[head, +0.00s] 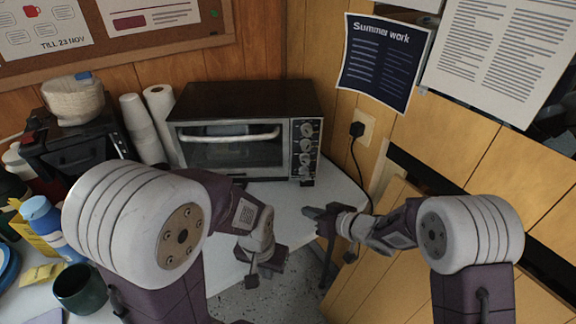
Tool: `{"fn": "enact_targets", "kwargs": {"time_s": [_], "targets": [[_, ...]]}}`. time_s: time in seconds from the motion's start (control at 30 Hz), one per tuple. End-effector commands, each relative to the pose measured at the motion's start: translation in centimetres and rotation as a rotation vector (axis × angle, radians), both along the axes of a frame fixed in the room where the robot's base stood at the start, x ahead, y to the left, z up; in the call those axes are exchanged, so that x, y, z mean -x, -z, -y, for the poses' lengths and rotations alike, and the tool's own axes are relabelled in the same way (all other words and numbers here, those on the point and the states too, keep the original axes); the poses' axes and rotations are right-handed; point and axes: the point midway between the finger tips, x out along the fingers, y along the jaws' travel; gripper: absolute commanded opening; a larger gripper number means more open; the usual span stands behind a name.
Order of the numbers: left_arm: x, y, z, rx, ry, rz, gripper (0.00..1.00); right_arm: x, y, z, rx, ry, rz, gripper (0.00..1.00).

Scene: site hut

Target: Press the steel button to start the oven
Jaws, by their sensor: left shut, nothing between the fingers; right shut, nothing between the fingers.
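The steel toaster oven (232,158) stands on the white counter in the corner, its glass door shut. Its control panel (305,150) on the right of the front carries several round steel controls in a column. The steel button is too small to tell surely from the knobs; the lowest round control (304,170) may be it. My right gripper (312,212) is shut and empty, in front of and below the panel, apart from it, pointing left. My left gripper (262,275) is shut and empty, lower and nearer to me, in front of the counter edge.
Paper rolls (143,128) and a black coffee machine (75,145) stand left of the oven. A blue bottle (45,222) and a dark mug (80,289) are at the near left. A plug and cord (357,131) hang on the right wall. The counter before the oven is clear.

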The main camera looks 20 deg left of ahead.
Motion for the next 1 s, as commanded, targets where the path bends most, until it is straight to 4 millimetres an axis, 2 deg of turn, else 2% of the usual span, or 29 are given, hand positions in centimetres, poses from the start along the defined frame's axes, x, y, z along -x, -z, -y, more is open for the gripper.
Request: {"fn": "enact_targets", "kwargs": {"time_s": [0.47,0.57,0.9,1.0], "targets": [[0.0,-0.1,0.0,0.000,0.001,0.000,0.00,-0.2,0.0,-0.1,0.001,0.001,0.000,0.00],[0.0,-0.3,0.0,0.000,0.001,0.000,0.00,-1.0,0.0,-0.4,0.002,0.002,0.000,0.00],[0.0,-1.3,0.0,0.000,0.000,0.000,0.00,-5.6,-0.1,-2.3,0.002,0.001,0.001,0.00],[0.0,-2.8,0.0,0.000,0.000,0.000,0.00,-6.7,-0.5,-2.8,0.003,0.002,-0.002,0.00]]}}
